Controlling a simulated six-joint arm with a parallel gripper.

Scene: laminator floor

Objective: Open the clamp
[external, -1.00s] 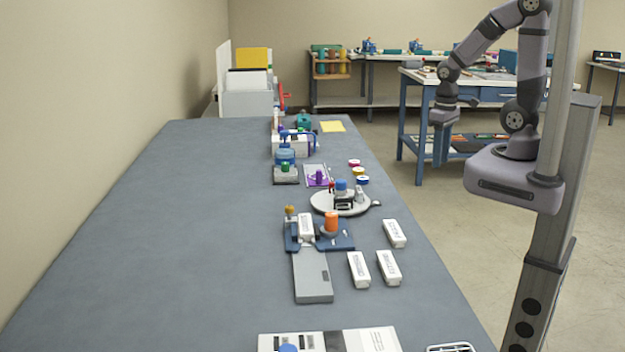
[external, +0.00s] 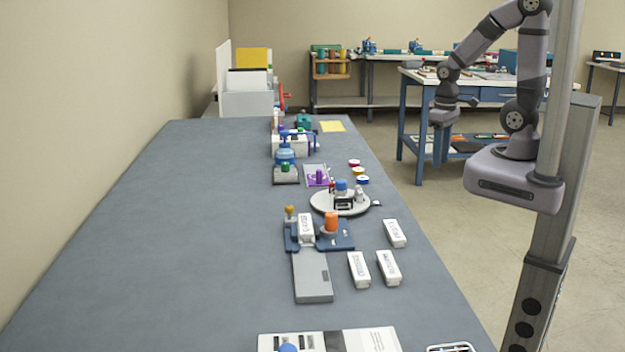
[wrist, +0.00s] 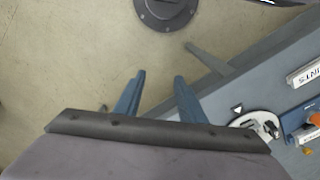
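No part is labelled as the clamp, so I cannot tell for sure which it is. A blue fixture (external: 345,241) with an orange knob (external: 331,221) and a brass-coloured knob (external: 290,212) sits mid-bench, with a white labelled block (external: 306,227) in it. Part of this fixture and its orange piece shows at the right edge of the wrist view (wrist: 298,122). My gripper (external: 440,142) hangs off the bench's right side, well away from the fixture. In the wrist view its two blue fingers (wrist: 160,76) are apart with nothing between them.
A round grey turntable (external: 325,203) stands just behind the fixture. Several loose white blocks (external: 388,268) lie to its right, and a grey plate (external: 312,280) extends in front. Coloured rolls (external: 358,171) and small machines stand farther back. The bench's left side (external: 170,240) is clear.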

